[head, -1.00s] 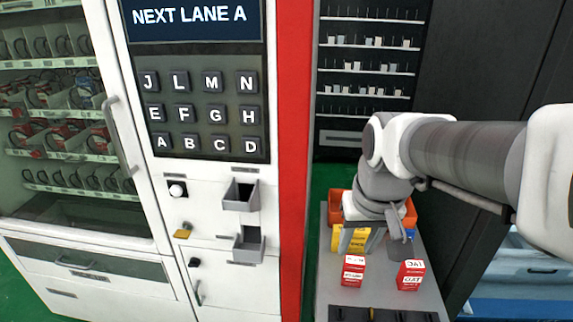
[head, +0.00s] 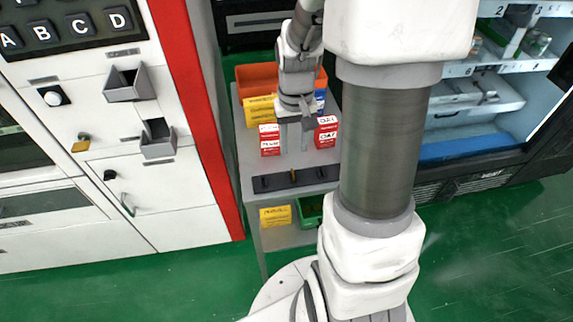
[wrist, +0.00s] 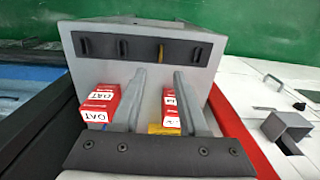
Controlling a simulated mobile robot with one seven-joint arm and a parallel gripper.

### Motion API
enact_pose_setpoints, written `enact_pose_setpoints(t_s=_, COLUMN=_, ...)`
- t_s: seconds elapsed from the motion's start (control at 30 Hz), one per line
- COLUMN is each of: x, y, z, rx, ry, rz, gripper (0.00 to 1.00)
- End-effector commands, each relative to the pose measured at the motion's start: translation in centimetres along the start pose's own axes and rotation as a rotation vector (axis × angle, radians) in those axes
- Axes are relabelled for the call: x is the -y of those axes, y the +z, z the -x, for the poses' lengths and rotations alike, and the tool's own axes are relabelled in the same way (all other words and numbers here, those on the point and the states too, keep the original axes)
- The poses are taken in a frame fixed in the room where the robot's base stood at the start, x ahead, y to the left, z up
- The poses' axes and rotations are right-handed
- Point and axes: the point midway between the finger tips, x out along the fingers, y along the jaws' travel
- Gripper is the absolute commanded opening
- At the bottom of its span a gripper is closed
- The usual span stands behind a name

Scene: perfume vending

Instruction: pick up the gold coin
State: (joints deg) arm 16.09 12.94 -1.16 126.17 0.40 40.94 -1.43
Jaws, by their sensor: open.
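The gold coin (head: 293,176) shows as a thin gold sliver standing edge-on in a slot of a black rack (head: 268,183) near the table's front edge. In the wrist view the coin (wrist: 162,52) sits in the black rack (wrist: 100,46), just past my fingertips and roughly in line with the gap between them. My gripper (head: 294,149) is over the table between two red boxes, on the far side of the rack from the table's front edge. In the wrist view my gripper (wrist: 159,80) is open and nothing is between its fingers. The coin's lower part is hidden in the rack.
A red box (head: 269,139) stands left of my fingers, another red box (head: 326,131) right of them. A yellow box (head: 260,110) and an orange bin (head: 255,76) are behind. The white vending machine with a red edge (head: 190,90) stands left of the grey table (head: 248,155).

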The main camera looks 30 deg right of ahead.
Motion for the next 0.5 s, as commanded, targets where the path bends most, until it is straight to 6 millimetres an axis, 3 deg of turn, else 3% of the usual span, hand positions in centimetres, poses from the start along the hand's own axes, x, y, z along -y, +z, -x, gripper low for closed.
enact_pose_setpoints(t_s=0.1, x=0.0, y=0.1, z=-2.5, rx=0.004, ry=0.0, rz=0.0, gripper=0.42)
enact_pose_setpoints(t_s=0.37, x=0.0, y=0.0, z=-4.4, rx=0.001, ry=0.0, rz=0.001, gripper=0.42)
enact_pose_setpoints(t_s=0.5, x=0.1, y=-0.1, z=-6.4, rx=0.004, ry=0.0, rz=0.001, gripper=0.42)
